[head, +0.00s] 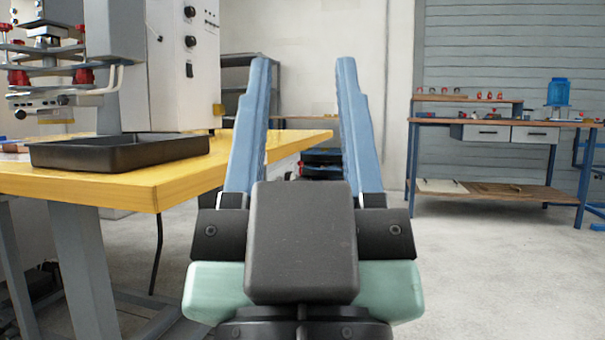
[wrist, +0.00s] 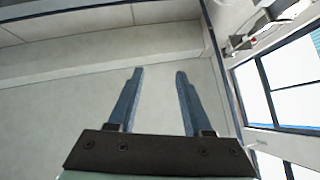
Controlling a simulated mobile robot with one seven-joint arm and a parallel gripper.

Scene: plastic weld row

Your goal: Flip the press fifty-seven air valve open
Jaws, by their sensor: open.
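My gripper (head: 303,65) is open and empty, its two blue fingers pointing up and well apart in the head view. It also shows in the wrist view (wrist: 159,72), spread against a pale wall and ceiling. A grey and white press machine (head: 185,65) stands on the yellow-topped bench at the left, with dark knobs on its front panel. I cannot tell whether this is press fifty-seven. No air valve can be made out clearly. The gripper is to the right of the press and touches nothing.
A black tray (head: 118,151) lies on the yellow bench (head: 190,183), whose right end reaches behind my gripper. A wooden-topped workbench (head: 500,120) with drawers and a blue container (head: 558,92) stands at the far right. The floor (head: 460,265) between is clear.

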